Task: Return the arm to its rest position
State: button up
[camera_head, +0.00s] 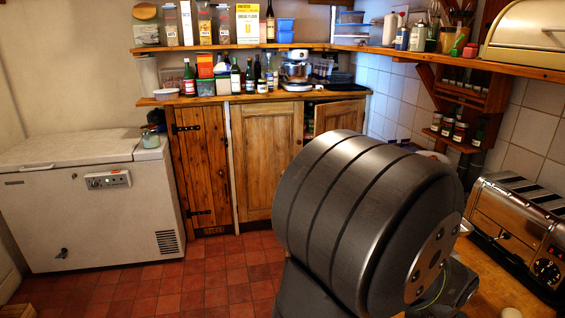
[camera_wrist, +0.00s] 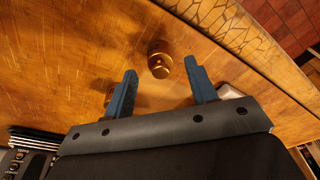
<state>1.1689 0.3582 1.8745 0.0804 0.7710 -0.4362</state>
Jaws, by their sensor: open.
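My gripper (camera_wrist: 160,67) shows in the wrist view, with two blue fingers spread apart. It is open and nothing is held between the fingers. It is over a wooden worktop (camera_wrist: 60,60). A small amber, shiny round object (camera_wrist: 160,62) stands on the worktop near the gap between the fingertips, apart from them as far as I can tell. In the head view a large dark link of my arm fills the middle right and the gripper is hidden.
A chrome toaster (camera_head: 520,232) stands on the worktop at right; its edge shows in the wrist view (camera_wrist: 30,145). A pale object (camera_wrist: 232,91) is partly hidden behind the right finger. A white chest freezer (camera_head: 90,200) stands left. Red floor tiles (camera_head: 150,285) are clear. Loaded shelves (camera_head: 235,46) line the back.

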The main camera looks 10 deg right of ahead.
notch_tip(320, 180, down, 4)
jog(key=shift+w+d, duration=0.15)
jog(key=shift+d+r, duration=0.1)
jog(key=shift+r, duration=1.2)
